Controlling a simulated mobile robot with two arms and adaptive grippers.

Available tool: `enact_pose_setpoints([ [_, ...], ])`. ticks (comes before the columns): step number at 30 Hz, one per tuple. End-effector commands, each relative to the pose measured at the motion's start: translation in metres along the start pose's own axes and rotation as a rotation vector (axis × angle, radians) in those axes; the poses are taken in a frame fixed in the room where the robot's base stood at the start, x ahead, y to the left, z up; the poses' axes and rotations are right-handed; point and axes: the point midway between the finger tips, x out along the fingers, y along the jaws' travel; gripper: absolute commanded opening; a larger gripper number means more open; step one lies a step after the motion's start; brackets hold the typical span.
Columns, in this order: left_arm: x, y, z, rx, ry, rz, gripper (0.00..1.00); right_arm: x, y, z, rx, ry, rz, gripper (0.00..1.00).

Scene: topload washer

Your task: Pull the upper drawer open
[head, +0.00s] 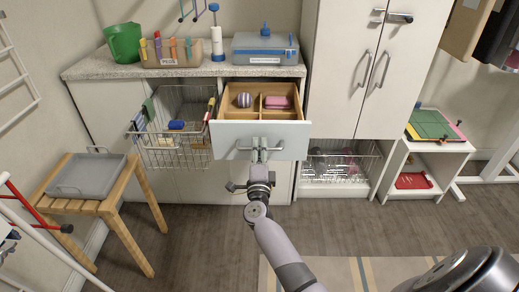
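The upper drawer (230,131) under the countertop is pulled out, with a pale front and a wooden divided inside. A striped ball (244,100) lies in its left part and a pink item (278,102) in its right part. The drawer's bar handle (240,149) runs across the front. My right gripper (260,150) is at the middle of this handle, with its fingers close together on the bar. The fingers hide the middle of the bar. My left gripper is not in view.
A wire basket (172,155) stands pulled out left of the drawer, and another wire basket (340,172) is low at right. A wooden stool (130,215) with a grey tray (90,174) stands at left. The floor (200,240) in front is mostly clear.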

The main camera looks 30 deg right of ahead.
Motion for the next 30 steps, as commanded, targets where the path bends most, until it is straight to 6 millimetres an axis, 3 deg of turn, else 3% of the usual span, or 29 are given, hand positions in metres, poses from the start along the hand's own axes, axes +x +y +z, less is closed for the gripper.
enact_pose_setpoints([
  [10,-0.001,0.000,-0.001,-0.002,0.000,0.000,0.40,-0.001,0.000,0.000,0.000,0.000,-0.001,0.30],
  [14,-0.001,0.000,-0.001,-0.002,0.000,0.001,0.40,-0.011,0.001,0.001,0.001,-0.001,0.002,0.30],
  [24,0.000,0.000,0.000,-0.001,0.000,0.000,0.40,-0.080,0.001,0.000,0.001,0.000,0.003,0.30],
  [30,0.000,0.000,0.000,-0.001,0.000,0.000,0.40,-0.110,0.000,0.000,0.000,0.000,0.001,0.30],
])
